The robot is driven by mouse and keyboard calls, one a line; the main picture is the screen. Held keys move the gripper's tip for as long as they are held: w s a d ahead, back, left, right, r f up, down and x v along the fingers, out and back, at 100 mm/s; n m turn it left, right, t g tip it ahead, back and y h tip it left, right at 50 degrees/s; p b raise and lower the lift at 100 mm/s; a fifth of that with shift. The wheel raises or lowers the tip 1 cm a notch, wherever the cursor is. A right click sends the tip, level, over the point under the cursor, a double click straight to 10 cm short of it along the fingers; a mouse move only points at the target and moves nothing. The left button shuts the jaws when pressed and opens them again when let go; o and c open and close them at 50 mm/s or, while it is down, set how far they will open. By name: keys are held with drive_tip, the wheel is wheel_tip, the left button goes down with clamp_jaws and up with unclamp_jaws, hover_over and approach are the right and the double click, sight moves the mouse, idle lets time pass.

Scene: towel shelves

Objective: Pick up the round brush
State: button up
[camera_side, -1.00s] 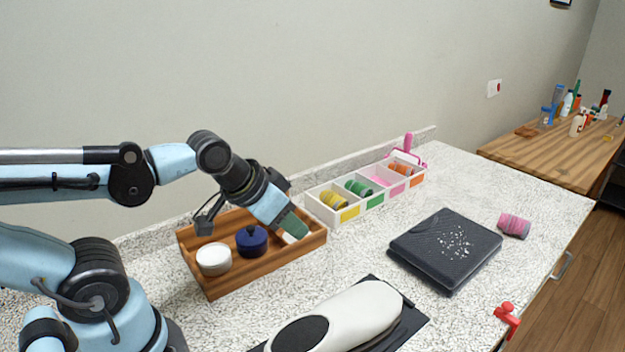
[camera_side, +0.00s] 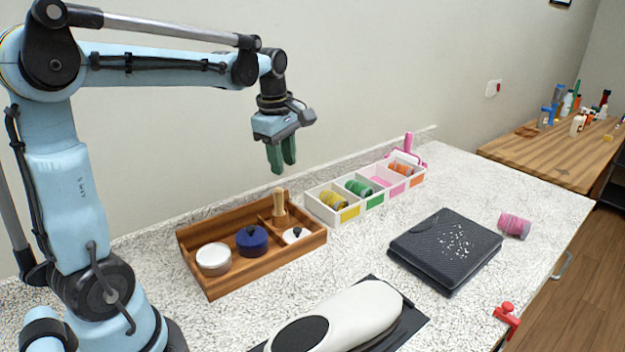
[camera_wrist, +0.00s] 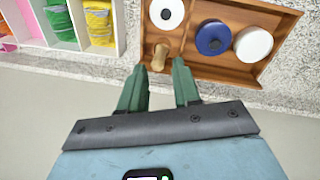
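A wooden tray (camera_side: 222,284) holds several items. A wooden-handled piece (camera_side: 279,203) stands upright at its back right; it also shows between my fingertips in the wrist view (camera_wrist: 160,55). A white disc with a dark knob (camera_side: 296,235) lies in front of it, a blue round piece with a knob (camera_side: 252,241) in the middle, and a plain white round piece (camera_side: 213,259) at the left. I cannot tell for sure which is the round brush. My gripper (camera_side: 284,167) hangs above the tray's back, fingers pointing down, open and empty.
A white divided box (camera_side: 350,217) with coloured spools is right of the tray. A dark slab (camera_side: 447,248), a pink spool (camera_side: 514,225), a grey-white device (camera_side: 345,320) and a red clamp (camera_side: 507,318) are farther right and in front. The wall runs close behind.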

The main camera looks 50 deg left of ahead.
sight(278, 188)
drive_tip(key=a+n, duration=0.1)
drive_tip(key=a+n+g, duration=0.1)
drive_tip(key=a+n, duration=0.1)
drive_tip(key=w+a+f+n, duration=0.1)
drive_tip(key=n, duration=0.1)
drive_tip(key=shift+a+f, duration=0.1)
drive_tip(key=shift+a, duration=0.2)
drive_tip(key=shift+n, duration=0.3)
drive_tip(key=shift+w+f, duration=0.15)
drive_tip(key=shift+f, duration=5.8)
clamp_jaws()
